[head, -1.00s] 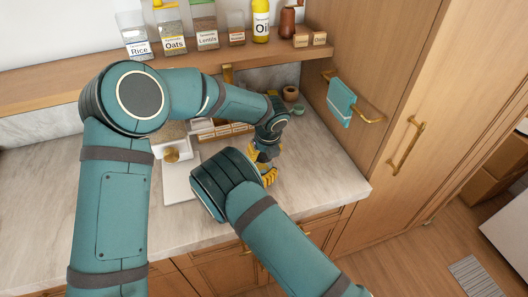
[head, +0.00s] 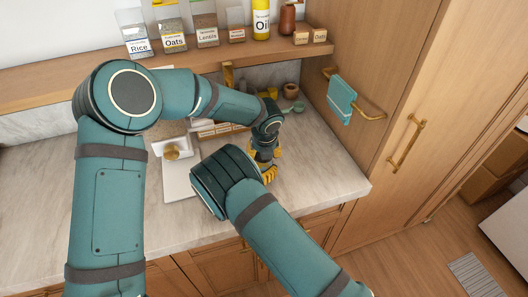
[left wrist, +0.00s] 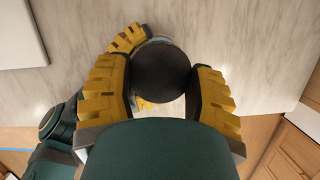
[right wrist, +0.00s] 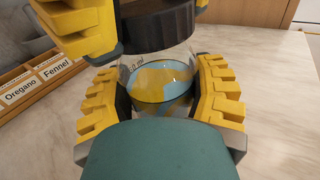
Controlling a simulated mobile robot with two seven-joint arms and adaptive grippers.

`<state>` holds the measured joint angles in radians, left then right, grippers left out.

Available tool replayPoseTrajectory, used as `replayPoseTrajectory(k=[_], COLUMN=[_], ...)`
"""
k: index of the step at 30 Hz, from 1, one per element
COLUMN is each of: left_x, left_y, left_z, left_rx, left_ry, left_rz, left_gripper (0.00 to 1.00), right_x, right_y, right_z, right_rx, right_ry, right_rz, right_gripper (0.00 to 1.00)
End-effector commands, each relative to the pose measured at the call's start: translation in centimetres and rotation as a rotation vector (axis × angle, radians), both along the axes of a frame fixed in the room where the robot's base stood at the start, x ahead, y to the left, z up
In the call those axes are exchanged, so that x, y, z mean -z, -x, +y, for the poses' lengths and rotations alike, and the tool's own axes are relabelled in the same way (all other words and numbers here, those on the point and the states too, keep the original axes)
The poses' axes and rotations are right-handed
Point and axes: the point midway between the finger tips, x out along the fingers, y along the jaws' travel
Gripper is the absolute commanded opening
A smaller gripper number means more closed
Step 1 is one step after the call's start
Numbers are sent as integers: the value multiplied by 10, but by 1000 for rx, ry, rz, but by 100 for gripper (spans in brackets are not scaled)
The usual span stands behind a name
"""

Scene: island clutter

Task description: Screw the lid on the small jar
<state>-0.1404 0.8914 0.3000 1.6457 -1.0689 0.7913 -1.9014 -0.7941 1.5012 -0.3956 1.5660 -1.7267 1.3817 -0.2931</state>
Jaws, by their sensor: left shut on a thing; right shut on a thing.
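A dark round lid (left wrist: 161,70) is between the yellow fingers of my left gripper (left wrist: 164,85), which is shut on it from above. The small clear glass jar (right wrist: 150,70) has yellow and blue showing in its glass. It stands upright between the fingers of my right gripper (right wrist: 160,98), which is shut around its body. The lid (right wrist: 158,22) sits level over the jar's mouth and appears to touch it; the threads are hidden. In the head view, my left gripper (head: 277,153) is just above my right gripper (head: 269,173), and the arms hide the jar and lid.
A spice rack (right wrist: 35,80) with labelled boxes stands beside the jar. A white board (head: 180,186) lies to the left on the marble counter (head: 325,175). Small pots (head: 291,90) stand at the back. The counter to the right is clear.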

Motion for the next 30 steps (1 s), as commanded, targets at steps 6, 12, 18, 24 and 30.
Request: replayPoseTrajectory(k=[6,12,18,24,30], left_x=[1,1,1,0,0], left_y=[0,-1,-1,-1,-1], left_z=[3,3,3,2,2], left_rx=[356,648,837,880,878], left_ry=[4,5,4,2,1], left_rz=[2,0,0,-3,-4], left_gripper=[43,43,43,43,63], right_x=[1,1,1,1,1], right_y=[0,0,0,0,0], right_z=[0,0,0,0,0], right_rx=[0,0,0,0,0], right_ry=[-1,-1,0,0,0], right_rz=[1,1,1,1,1], right_gripper=[0,0,0,0,0])
